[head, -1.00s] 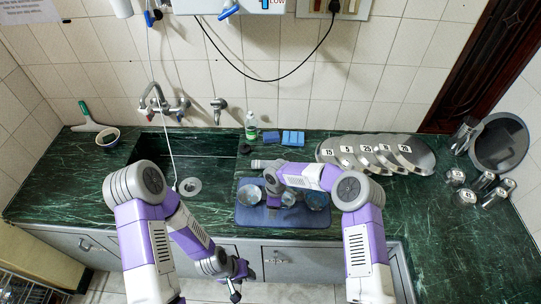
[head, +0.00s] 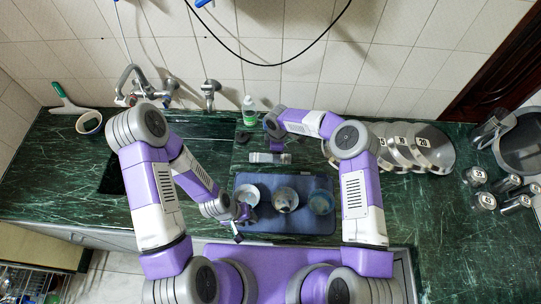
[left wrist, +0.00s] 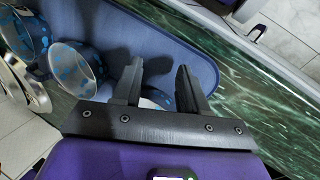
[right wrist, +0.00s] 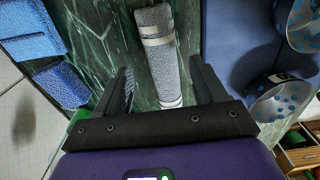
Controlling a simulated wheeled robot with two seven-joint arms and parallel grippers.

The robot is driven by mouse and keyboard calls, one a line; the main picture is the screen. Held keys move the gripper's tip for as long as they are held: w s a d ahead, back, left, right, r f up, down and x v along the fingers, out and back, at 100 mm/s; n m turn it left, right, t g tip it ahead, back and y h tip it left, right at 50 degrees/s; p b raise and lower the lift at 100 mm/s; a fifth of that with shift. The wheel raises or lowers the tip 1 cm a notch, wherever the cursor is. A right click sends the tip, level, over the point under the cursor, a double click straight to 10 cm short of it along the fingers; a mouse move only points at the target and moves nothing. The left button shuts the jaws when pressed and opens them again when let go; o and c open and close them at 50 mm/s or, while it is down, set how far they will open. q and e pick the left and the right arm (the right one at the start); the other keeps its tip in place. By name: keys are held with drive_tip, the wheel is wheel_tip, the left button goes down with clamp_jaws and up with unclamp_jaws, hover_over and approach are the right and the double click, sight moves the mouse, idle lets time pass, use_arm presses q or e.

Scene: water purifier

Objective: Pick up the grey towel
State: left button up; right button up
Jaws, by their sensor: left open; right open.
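The grey towel (right wrist: 163,65) is rolled into a cylinder with white bands. In the right wrist view it lies lengthwise on the dark green counter. My right gripper (right wrist: 162,82) is open, its fingers on either side of the towel's near end; contact cannot be told. In the head view the towel (head: 268,157) lies just behind the blue mat, and my right gripper (head: 276,143) is over it. My left gripper (head: 240,223) is open and empty by the mat's left front edge; in the left wrist view its fingers (left wrist: 158,70) point over the mat.
A blue mat (head: 285,226) holds several cups, with one cup (head: 285,199) in its middle. Blue sponges (right wrist: 25,37) lie beside the towel. A bottle (head: 249,112) stands behind it. Steel lids (head: 432,147) lean at the right. The sink (head: 112,178) is at the left.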

sight(270, 158)
wheel_tip(270, 158, down, 5)
drive_tip(key=shift+s+r, duration=0.1)
drive_tip(key=shift+s, duration=0.05)
drive_tip(key=c, duration=1.2)
